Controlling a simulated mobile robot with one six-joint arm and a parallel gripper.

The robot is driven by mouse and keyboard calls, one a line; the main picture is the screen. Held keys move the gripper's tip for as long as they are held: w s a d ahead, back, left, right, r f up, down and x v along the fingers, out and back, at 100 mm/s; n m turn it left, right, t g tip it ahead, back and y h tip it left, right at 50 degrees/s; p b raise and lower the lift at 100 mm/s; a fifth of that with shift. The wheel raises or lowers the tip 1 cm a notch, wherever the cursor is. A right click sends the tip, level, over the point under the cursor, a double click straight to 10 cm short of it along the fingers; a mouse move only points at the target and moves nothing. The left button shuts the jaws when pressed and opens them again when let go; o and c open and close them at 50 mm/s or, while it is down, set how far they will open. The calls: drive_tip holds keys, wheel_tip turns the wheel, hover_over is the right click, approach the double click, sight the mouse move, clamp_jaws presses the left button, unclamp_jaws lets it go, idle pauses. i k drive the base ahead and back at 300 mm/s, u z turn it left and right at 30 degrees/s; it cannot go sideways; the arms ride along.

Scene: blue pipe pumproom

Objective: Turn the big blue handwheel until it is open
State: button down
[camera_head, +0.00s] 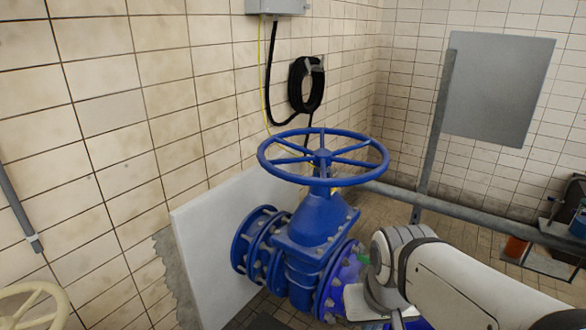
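The big blue handwheel (322,158) lies level on top of the upright stem of a blue valve (316,225), near the middle of the view. Its full rim and several spokes show, and nothing touches it. My arm comes in from the lower right, and its white and grey joint is in front of the valve's lower right side, below the wheel. My gripper's fingers cannot be made out. The lower right part of the valve and its flange is partly hidden by my arm.
A grey horizontal pipe (455,209) runs right behind the valve. A grey panel (498,88) stands on a post at the right. A coiled black hose (306,85) hangs on the tiled wall. A cream wheel (32,308) shows at lower left. Space above the handwheel looks clear.

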sight(324, 157)
drive_tip(key=z, duration=0.15)
drive_tip(key=i, duration=0.9)
drive_tip(key=u, duration=0.1)
